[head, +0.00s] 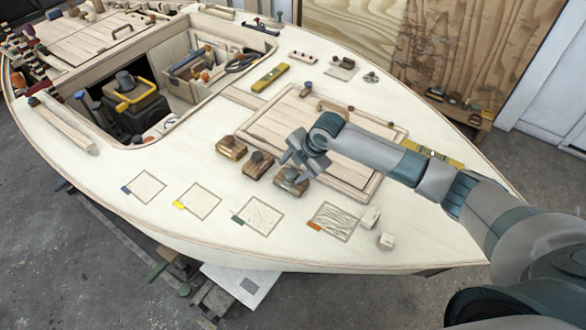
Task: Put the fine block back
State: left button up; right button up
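Three wooden blocks with dark knobs stand in a slanting row on the pale deck: a left block (231,148), a middle block (258,166) and a right block (291,182). I cannot tell which is the fine block. My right gripper (296,156) is above the row, over the right block and close to the middle one. Its fingers look spread, with nothing visible between them. It partly covers the right block. My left gripper is not in view.
Four outlined squares lie along the near deck, with blue (146,187), yellow (199,202), green (258,217) and orange (333,222) tabs. A framed hatch (270,126) lies behind; an open cockpit with tools is at left.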

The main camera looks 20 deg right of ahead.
jog(key=shift+s+d+f, duration=0.1)
jog(key=shift+s, duration=0.15)
jog(key=b+v, duration=0.2)
jog(key=v, duration=1)
jog(key=shift+w+b, duration=0.2)
jog(key=shift+b, duration=0.2)
